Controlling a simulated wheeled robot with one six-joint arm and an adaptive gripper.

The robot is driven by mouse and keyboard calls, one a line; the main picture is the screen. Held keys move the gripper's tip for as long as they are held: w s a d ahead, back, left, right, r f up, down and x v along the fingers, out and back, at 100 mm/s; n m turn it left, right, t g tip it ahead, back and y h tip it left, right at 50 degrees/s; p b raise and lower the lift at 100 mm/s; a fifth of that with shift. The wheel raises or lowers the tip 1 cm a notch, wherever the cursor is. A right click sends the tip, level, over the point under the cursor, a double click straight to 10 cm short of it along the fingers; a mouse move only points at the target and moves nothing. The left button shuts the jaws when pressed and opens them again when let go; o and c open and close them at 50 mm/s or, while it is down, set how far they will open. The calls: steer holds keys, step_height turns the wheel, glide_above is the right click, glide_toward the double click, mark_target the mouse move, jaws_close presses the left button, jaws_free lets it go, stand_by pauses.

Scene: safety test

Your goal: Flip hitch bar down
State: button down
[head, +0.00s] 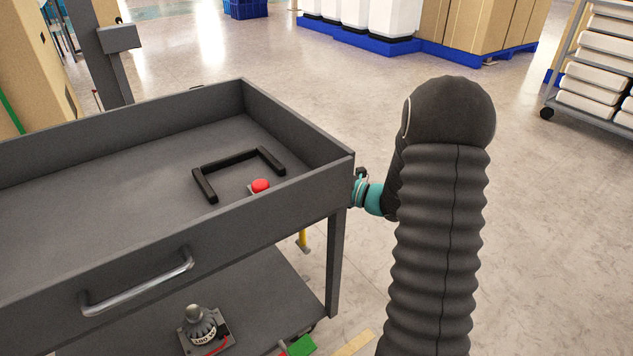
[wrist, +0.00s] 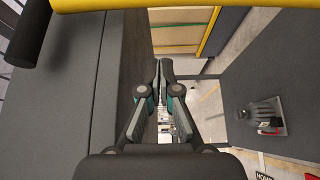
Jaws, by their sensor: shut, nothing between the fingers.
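A yellow bar (wrist: 150,5) crosses the top of the wrist view, with a dark cylinder (wrist: 30,50) near its left end; it looks like the hitch bar, but I cannot be sure. In the head view a short yellow piece (head: 303,240) shows below the grey cart's (head: 170,250) right end; I cannot tell if it is the same part. My gripper (wrist: 165,66) is shut and empty, beside the cart's side, with the yellow bar apart from its fingertips in the picture. In the head view my arm hides most of the gripper.
A black U-shaped bar (head: 240,162) and a red button (head: 261,186) are on the cart top. A ball-like fitting on a plate (head: 200,330) sits on the lower shelf and shows in the wrist view (wrist: 265,116). Floor right of my arm is clear; a rack (head: 595,70) stands beyond.

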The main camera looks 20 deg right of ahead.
steer(key=w, duration=0.4)
steer(key=w+a, duration=0.1)
steer(key=w, duration=0.1)
stand_by(0.3)
stand_by(0.4)
